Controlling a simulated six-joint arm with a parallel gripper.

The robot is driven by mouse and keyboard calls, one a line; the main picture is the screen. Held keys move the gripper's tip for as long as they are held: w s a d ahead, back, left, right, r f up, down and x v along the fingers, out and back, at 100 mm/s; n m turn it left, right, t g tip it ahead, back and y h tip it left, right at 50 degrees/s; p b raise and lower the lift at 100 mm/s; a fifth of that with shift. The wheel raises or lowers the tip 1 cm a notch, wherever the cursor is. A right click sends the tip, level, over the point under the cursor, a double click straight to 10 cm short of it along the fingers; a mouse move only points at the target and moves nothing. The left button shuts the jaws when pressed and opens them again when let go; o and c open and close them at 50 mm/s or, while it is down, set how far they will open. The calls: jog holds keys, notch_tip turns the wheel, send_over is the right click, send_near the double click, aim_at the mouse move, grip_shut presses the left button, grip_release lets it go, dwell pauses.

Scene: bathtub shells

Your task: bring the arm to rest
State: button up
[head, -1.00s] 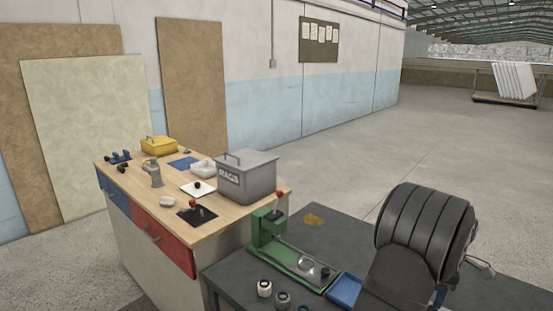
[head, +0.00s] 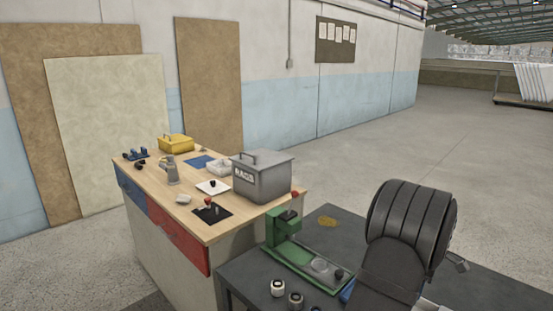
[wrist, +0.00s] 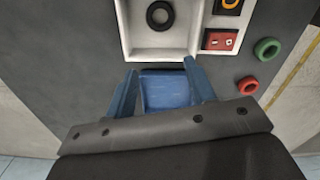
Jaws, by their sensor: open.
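In the wrist view my gripper (wrist: 160,72) has its two blue fingers apart. A blue surface (wrist: 165,92) shows between and below them; I cannot tell whether the fingers touch it. Nothing is clearly held. In the head view my black ribbed arm stands at the right over the dark table (head: 470,285), and its gripper cannot be made out there.
The wrist view shows a white recess (wrist: 128,42) with a black ring (wrist: 160,15), plus green (wrist: 267,50) and red (wrist: 248,85) round parts. A green press (head: 290,250) stands left of my arm. A grey rags box (head: 262,180) sits on the wooden bench (head: 150,188).

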notch_tip(320, 180, up, 13)
jog(key=s+a+f+m, duration=0.5)
jog(key=s+a+f, duration=0.1)
jog(key=f, duration=0.1)
jog(key=shift+f+m+g+y, duration=0.3)
jog(key=shift+f, duration=0.1)
jog(key=w+d+r+n, duration=0.5)
jog(key=w+d+r, duration=0.1)
jog(key=r, duration=0.1)
notch_tip(320, 180, down, 8)
jog(key=shift+f+n, duration=0.15)
jog(key=shift+n, duration=0.15)
dwell(0.5)
